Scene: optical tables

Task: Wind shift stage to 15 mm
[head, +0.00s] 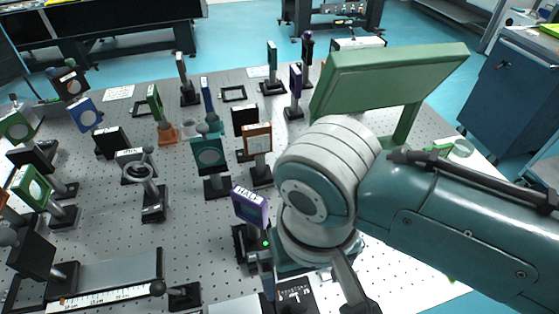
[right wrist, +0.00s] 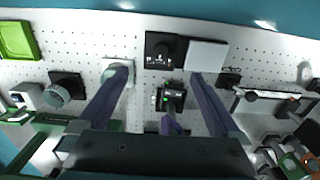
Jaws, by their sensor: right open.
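A small black stage (right wrist: 172,98) with green lights lies below my right gripper in the right wrist view. A purple-framed mount (head: 250,206) stands on it, and a green light shows at its side in the head view. I cannot read a millimetre setting. My right gripper (right wrist: 160,72) is open, its two dark fingers spread either side of the stage with nothing between them. In the head view my wrist hides part of the stage, and one finger (head: 350,282) shows. My left gripper is not in view.
A black box with a round knob (right wrist: 165,50) and a white block (right wrist: 207,56) lie beside the stage. A rail with a printed scale (head: 105,292) is at the lower left. Several optic mounts crowd the left and middle of the perforated table (head: 185,255). A green panel (head: 390,75) stands behind my wrist.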

